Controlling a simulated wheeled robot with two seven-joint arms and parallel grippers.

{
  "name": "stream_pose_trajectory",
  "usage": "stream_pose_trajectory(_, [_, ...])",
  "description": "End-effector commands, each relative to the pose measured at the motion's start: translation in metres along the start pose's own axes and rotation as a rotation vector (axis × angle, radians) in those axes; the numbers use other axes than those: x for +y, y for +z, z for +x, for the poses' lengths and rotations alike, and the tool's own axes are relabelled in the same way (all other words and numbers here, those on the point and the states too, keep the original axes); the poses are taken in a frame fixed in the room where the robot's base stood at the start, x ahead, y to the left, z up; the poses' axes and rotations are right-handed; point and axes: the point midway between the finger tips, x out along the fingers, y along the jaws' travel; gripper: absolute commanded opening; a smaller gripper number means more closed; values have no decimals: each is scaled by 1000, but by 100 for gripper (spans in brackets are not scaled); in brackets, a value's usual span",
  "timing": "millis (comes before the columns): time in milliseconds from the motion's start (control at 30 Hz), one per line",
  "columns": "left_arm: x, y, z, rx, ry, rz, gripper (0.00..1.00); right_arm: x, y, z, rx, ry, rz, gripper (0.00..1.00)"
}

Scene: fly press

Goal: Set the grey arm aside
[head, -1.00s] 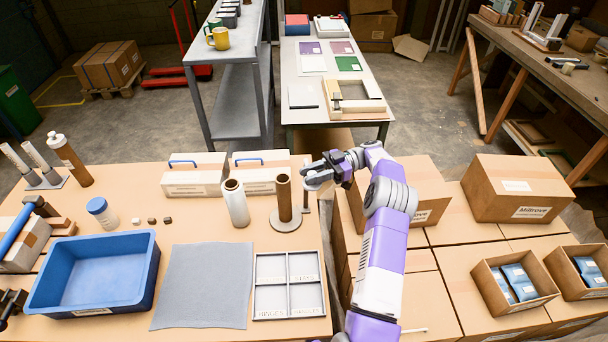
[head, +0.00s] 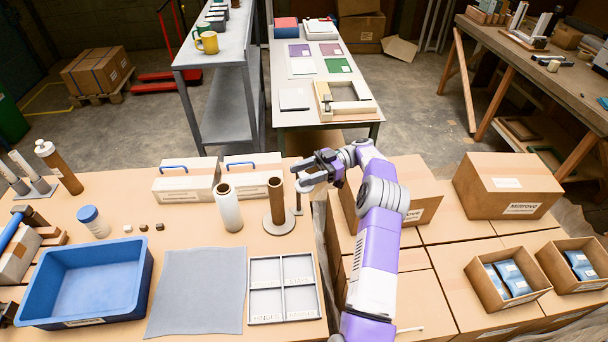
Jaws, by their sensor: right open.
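My right gripper (head: 302,176) is over the back right edge of the near table, with its jaws apart and nothing seen between them. A thin grey upright post on a small foot (head: 298,206) stands just below it, partly hidden by the fingers. I cannot tell whether this post belongs to a grey arm, and no other grey arm shows clearly. My left gripper is out of view.
A brown roll (head: 277,203) and a white roll (head: 229,208) stand left of my right gripper. A blue bin (head: 88,322), a grey mat (head: 197,290) and a divided tray (head: 285,287) lie nearer. Cartons (head: 508,187) fill the right. The mat is bare.

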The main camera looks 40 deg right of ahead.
Motion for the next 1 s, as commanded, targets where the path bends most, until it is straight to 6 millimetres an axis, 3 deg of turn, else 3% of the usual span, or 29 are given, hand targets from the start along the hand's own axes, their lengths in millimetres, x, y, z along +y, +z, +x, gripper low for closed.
stream_pose_trajectory(300, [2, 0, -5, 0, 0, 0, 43, 0, -61, 0, -2, 1, -7, 52])
stream_pose_trajectory(500, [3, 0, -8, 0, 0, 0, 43, 0, -88, 0, 0, 0, -7, 52])
stream_pose_trajectory(867, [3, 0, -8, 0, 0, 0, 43, 0, -95, 0, 0, 0, -5, 52])
stream_pose_trajectory(1000, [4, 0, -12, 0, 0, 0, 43, 0, -99, 0, 0, 0, -5, 33])
